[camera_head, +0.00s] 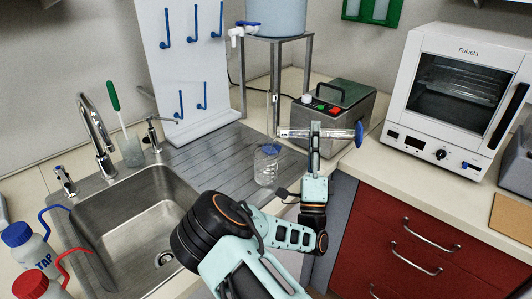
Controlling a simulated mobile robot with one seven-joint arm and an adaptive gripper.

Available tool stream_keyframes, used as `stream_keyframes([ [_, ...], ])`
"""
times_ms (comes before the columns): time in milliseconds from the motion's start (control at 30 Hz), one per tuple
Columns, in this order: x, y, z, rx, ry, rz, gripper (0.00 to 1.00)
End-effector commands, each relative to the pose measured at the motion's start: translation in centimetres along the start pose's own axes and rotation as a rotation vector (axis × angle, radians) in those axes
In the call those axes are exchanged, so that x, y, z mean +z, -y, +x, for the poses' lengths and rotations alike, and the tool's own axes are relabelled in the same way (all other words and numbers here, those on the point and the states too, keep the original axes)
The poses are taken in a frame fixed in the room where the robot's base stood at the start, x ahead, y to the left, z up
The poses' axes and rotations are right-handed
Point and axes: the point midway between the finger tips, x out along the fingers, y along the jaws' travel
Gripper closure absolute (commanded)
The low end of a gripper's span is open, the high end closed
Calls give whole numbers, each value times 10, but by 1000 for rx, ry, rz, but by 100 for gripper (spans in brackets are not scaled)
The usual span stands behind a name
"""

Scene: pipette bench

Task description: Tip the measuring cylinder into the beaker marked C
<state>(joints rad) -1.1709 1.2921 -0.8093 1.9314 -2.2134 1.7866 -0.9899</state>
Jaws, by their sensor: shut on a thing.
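The measuring cylinder (338,133) is clear, with a blue foot at its right end. It lies about level in the air, its open end to the left. My gripper (314,137) is shut on it, with the fingers around its body. A clear glass vessel (266,168) with blue at its top stands below and left of the cylinder, at the right end of the draining board. No letter C can be read on it, so I cannot tell if it is the marked beaker. Any liquid in the cylinder is too small to make out.
A grey water bath (345,108) stands close behind the cylinder. A metal stand (276,75) carries a blue tank with a white tap (240,31). The sink (135,235) and wash bottles (30,245) are at the left, a white oven (450,95) at the right.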

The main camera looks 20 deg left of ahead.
Motion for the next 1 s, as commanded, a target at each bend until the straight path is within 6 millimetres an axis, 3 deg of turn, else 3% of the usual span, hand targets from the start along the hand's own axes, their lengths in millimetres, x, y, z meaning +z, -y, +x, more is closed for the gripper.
stream_keyframes([
  [1000,1,-4,-4,0,40,-39,100],
])
